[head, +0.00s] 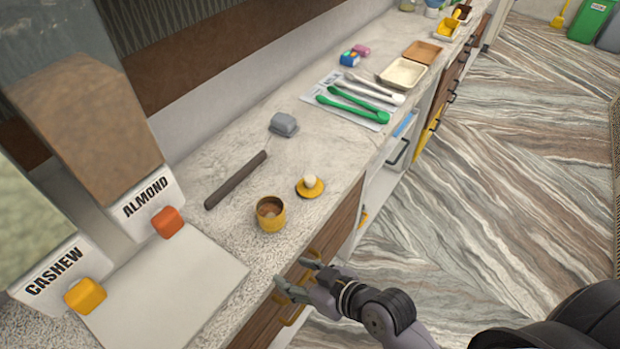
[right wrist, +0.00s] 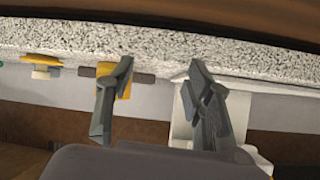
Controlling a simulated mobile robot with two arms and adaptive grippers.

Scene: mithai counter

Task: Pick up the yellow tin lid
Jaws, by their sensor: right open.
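The yellow tin lid (head: 310,189) lies on the counter in the head view, with a pale round knob on top. An open yellow tin (head: 271,222) stands beside it, nearer me and to the left, apart from it. In the right wrist view, which looks upside down, the lid (right wrist: 40,59) is at the far left and the tin (right wrist: 125,88) is partly hidden behind one finger. My right gripper (head: 294,273) is open and empty at the counter's front edge, short of both; its spread fingers also show in the wrist view (right wrist: 160,66). My left gripper is out of view.
Green tongs (head: 350,108) and trays (head: 403,73) are further along. Almond and cashew dispensers (head: 148,202) stand at left, by a pale board (head: 170,300). Counter right around the lid is clear.

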